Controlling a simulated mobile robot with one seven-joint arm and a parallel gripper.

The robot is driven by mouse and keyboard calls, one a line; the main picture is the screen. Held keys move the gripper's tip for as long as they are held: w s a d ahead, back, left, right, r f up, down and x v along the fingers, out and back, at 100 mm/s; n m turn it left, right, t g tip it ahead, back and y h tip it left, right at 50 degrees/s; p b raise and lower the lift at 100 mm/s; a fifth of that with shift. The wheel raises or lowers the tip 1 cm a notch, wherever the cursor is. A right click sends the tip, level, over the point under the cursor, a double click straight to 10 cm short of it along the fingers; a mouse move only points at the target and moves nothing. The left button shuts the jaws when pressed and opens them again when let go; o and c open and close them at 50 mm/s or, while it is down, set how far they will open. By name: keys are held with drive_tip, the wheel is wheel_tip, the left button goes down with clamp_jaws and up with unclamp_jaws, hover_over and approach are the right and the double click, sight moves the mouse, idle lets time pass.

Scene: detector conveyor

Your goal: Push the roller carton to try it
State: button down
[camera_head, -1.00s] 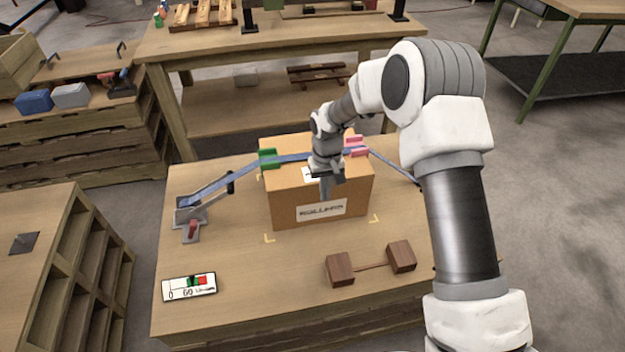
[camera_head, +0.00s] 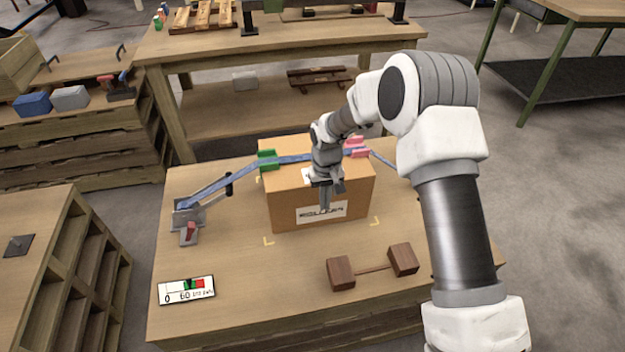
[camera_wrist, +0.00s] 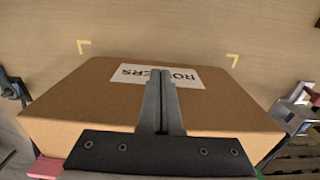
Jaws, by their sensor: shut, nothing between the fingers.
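The roller carton (camera_head: 285,212) is a brown box with a white label reading ROLLERS on its near side. It stands upright on the wooden table, and a blue strap (camera_head: 213,187) crosses its top. A green corner piece (camera_head: 267,160) and a pink one (camera_head: 357,147) sit under the strap. My gripper (camera_head: 325,208) is shut and empty, pointing down in front of the label side. In the wrist view the closed fingers (camera_wrist: 160,75) overlap the carton (camera_wrist: 90,105) and part of its label. I cannot tell whether they touch it.
A metal ratchet (camera_head: 187,215) with a red lever holds the strap's left end. A gauge card (camera_head: 187,290) lies at the front left, and a wooden dumbbell-shaped piece (camera_head: 341,273) at the front right. Yellow corner marks (camera_head: 269,241) lie near the carton. The front middle is clear.

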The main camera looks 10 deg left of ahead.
drive_tip(key=shift+w+a, duration=0.4)
drive_tip(key=shift+w, duration=0.45)
idle(0.6)
drive_tip(key=shift+w+a+r+b, duration=0.15)
drive_tip(key=shift+w+r+b, duration=0.05)
drive_tip(key=shift+w+b, duration=0.1)
idle(1.5)
drive_tip(key=shift+s, duration=0.15)
drive_tip(key=shift+s+d+f, duration=0.1)
drive_tip(key=shift+s+d, duration=0.2)
drive_tip(key=shift+s, duration=0.25)
drive_tip(key=shift+s+d, duration=0.3)
drive_tip(key=shift+s, duration=0.25)
wheel_tip(320, 180, up, 10)
drive_tip(key=p, duration=0.6)
